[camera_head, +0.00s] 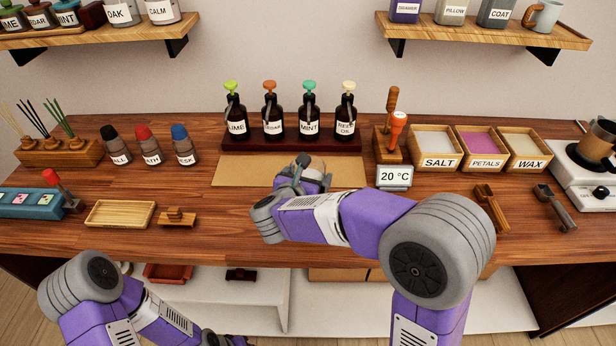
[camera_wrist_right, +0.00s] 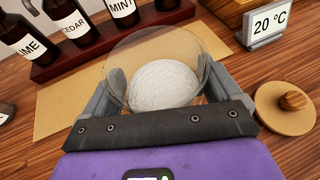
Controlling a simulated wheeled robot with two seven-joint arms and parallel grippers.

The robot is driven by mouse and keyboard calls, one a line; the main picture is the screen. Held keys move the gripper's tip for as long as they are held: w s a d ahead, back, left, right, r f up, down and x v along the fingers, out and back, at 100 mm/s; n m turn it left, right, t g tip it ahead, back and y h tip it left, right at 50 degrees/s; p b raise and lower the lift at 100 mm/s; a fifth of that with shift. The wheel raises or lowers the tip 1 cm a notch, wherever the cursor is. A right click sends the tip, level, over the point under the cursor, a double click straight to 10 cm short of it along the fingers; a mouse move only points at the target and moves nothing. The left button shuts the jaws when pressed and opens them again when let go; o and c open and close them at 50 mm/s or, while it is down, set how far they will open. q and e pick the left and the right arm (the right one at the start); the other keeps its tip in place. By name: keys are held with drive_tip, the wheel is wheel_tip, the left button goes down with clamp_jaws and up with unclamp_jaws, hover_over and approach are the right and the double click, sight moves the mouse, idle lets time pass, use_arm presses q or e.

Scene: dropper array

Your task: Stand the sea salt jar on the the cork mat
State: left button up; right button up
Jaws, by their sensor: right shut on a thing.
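The sea salt jar (camera_wrist_right: 165,84) is a round clear glass jar with white grains in it, open at the top. My right gripper (camera_wrist_right: 165,95) is shut on it, one finger on each side. In the head view the right gripper (camera_head: 310,175) is over the cork mat, and the jar is mostly hidden by it. The cork mat (camera_head: 240,172) is a flat tan rectangle in front of the bottle rack; it also shows in the wrist view (camera_wrist_right: 60,108). I cannot tell whether the jar's base touches the mat. My left arm is low at the left, its fingertips not clear.
Several dark pump bottles stand on a rack (camera_head: 290,147) behind the mat. A round lid with a wooden knob (camera_wrist_right: 286,108) lies right of the jar. A temperature display (camera_head: 395,177) stands at the mat's right. Wooden bins (camera_head: 437,163) are farther right.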

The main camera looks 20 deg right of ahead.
sight(309, 175)
drive_tip(key=w+f+b, duration=0.2)
drive_tip(key=b, duration=0.1)
drive_tip(key=shift+w+d+f, duration=0.4)
drive_tip(key=w, duration=0.1)
drive_tip(key=w+d, duration=0.1)
drive_tip(key=w, duration=0.3)
drive_tip(key=shift+w+d+r, duration=0.1)
drive_tip(key=shift+w+d, duration=0.1)
drive_tip(key=shift+d, duration=0.1)
drive_tip(key=shift+w+d+p, duration=0.2)
drive_tip(key=shift+w, duration=0.5)
drive_tip(key=shift+w+d+p, duration=0.2)
drive_tip(key=shift+w+p, duration=0.05)
drive_tip(key=shift+w, duration=0.5)
drive_tip(key=shift+w+d+p, duration=0.2)
drive_tip(key=shift+w, duration=0.5)
drive_tip(key=shift+f+b, duration=0.3)
drive_tip(key=shift+f+b, duration=0.45)
drive_tip(key=shift+b, duration=0.05)
drive_tip(key=o, duration=1.1)
drive_tip(key=shift+s, duration=0.1)
